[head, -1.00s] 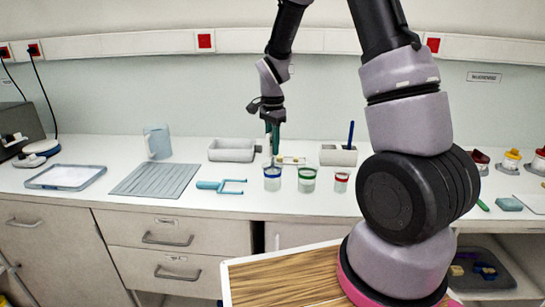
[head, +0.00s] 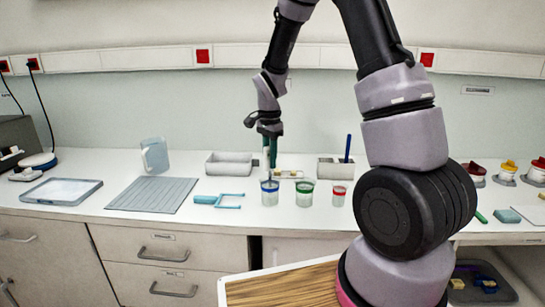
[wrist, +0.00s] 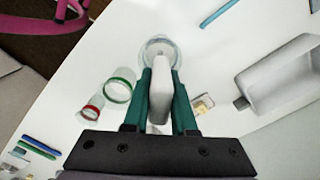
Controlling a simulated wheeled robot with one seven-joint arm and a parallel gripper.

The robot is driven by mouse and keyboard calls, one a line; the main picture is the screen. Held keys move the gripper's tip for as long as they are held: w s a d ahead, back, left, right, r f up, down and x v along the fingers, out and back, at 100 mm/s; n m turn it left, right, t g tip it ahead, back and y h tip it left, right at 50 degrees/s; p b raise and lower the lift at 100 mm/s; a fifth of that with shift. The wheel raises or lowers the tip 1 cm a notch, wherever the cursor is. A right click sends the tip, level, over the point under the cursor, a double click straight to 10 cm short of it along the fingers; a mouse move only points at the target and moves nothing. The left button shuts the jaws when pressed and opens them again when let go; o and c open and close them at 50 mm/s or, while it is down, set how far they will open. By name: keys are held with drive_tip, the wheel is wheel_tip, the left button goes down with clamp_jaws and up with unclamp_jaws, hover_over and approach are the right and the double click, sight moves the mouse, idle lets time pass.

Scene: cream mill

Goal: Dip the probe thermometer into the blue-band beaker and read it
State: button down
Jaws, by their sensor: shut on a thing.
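The blue-band beaker (head: 269,194) stands on the white counter, leftmost in a row of three beakers. My gripper (head: 270,157) is above it, pointing down. In the wrist view, its green fingers (wrist: 161,100) are shut on the white body of the probe thermometer (wrist: 160,92). A clear round beaker rim (wrist: 160,42) shows just beyond the thermometer's end. A thin line seems to run down from the gripper toward the blue-band beaker in the head view. The probe tip is too small to place inside or above the beaker. No readout is visible.
The green-band beaker (head: 304,195) and red-band beaker (head: 338,194) stand close to the right. A blue fork-shaped holder (head: 218,200) lies to the left. Grey bins (head: 228,164) (head: 336,172) stand behind. A ribbed grey mat (head: 153,194) lies farther left.

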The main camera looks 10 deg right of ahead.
drive_tip(key=shift+r, duration=5.6)
drive_tip(key=m, duration=0.5)
